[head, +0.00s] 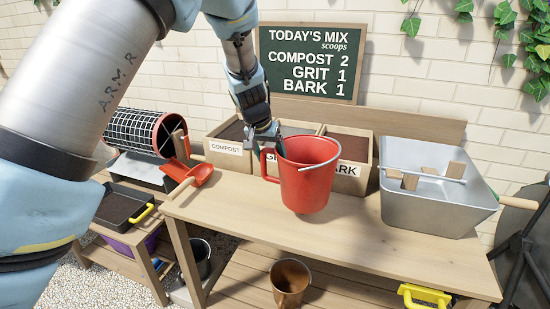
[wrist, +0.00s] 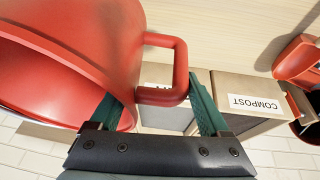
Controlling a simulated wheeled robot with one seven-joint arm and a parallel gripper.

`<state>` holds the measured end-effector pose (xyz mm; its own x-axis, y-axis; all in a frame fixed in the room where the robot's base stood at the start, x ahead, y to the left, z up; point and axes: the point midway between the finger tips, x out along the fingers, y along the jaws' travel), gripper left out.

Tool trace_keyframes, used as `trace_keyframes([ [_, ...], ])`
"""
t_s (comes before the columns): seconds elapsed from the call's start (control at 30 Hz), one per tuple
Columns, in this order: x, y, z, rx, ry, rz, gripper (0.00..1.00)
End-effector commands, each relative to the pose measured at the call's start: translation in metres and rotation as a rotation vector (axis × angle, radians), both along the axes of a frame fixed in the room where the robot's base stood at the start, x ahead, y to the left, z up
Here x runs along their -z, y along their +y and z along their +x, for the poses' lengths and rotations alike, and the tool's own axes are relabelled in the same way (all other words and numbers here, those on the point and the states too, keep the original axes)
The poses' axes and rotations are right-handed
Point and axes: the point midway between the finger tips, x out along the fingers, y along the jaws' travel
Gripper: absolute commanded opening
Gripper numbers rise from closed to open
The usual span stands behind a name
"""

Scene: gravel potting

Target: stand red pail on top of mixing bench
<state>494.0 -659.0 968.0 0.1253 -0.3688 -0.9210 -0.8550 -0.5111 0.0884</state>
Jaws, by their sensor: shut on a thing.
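The red pail (head: 308,178) is upright over the middle of the mixing bench (head: 350,238). A gap between its base and the bench top cannot be told for sure. My gripper (head: 271,147) is shut on the pail's side handle, at the pail's left. In the wrist view the red pail (wrist: 85,45) fills the upper left, and its looped handle lies between the green fingers of my gripper (wrist: 155,92). The far part of the bench top under the pail is hidden.
Labelled boxes, including the compost box (head: 228,147), stand along the bench's back. A grey tub (head: 425,212) stands at the right. A red scoop (head: 188,179) lies at the left edge. A brown pot (head: 290,280) is on the lower shelf. The front bench top is clear.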

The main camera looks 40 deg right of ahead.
Motion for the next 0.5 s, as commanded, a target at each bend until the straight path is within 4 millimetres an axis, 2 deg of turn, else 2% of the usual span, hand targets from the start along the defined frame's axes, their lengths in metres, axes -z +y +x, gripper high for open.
trace_keyframes([
  [0.1,0.012,0.0,0.001,-0.005,0.001,-0.002,0.0],
  [0.27,0.022,-0.001,0.001,-0.004,0.001,-0.004,0.0],
  [0.5,0.049,0.0,0.001,-0.004,0.001,-0.004,0.0],
])
